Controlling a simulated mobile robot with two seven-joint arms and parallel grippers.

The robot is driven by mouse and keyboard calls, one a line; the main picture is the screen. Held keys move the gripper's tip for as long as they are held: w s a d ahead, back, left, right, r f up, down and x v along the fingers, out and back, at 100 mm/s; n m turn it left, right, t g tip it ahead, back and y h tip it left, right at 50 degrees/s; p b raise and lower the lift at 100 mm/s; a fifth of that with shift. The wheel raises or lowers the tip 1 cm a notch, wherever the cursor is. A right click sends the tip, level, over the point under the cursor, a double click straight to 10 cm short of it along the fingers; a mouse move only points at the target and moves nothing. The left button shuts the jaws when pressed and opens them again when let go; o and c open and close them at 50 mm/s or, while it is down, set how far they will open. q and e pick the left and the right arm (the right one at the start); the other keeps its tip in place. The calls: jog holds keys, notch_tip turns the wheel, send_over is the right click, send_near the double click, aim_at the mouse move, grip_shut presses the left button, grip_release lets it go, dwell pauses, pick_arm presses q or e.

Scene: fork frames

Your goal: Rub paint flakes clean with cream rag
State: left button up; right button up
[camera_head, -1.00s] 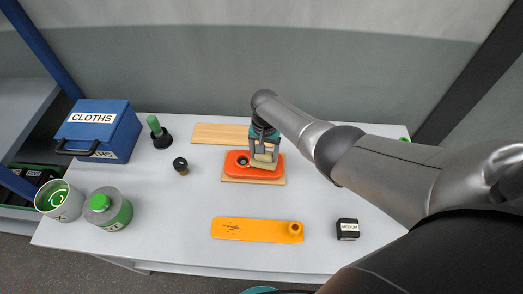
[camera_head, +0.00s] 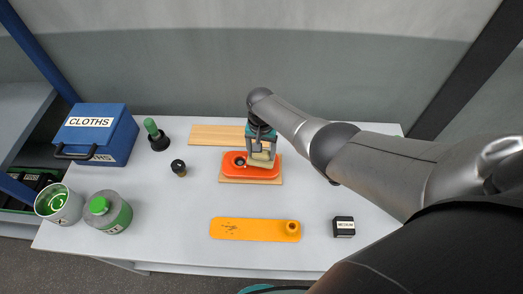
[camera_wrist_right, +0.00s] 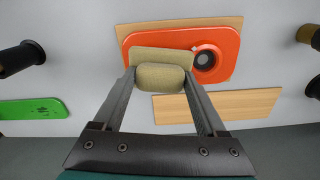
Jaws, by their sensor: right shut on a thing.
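My right gripper (camera_head: 261,149) is shut on a folded cream rag (camera_head: 260,161). In the right wrist view the rag (camera_wrist_right: 160,76) sits between the two fingers. It lies over part of a red-orange plate (camera_head: 232,172) with a dark round ring, beside that ring. The plate also shows in the wrist view (camera_wrist_right: 225,70). A small pale mark shows at the rag's edge by the ring; I cannot tell if it is flakes. A yellow-orange plate (camera_head: 250,229) nearer me has dark specks at its left. A green plate (camera_wrist_right: 30,109) in the wrist view also has dark specks. My left gripper is not in view.
The red-orange plate rests on a wooden board (camera_head: 228,180); another board (camera_head: 208,134) lies behind. A blue CLOTHS box (camera_head: 95,130), green-handled tool (camera_head: 153,130), small dark jar (camera_head: 178,168), green-topped can (camera_head: 108,212), open tin (camera_head: 60,203) and black block (camera_head: 344,227) stand around.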

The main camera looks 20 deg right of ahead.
notch_tip(320, 180, up, 2)
jog(key=shift+r+p, duration=0.25)
jog(key=shift+p, duration=0.65)
jog(key=shift+r, duration=1.2)
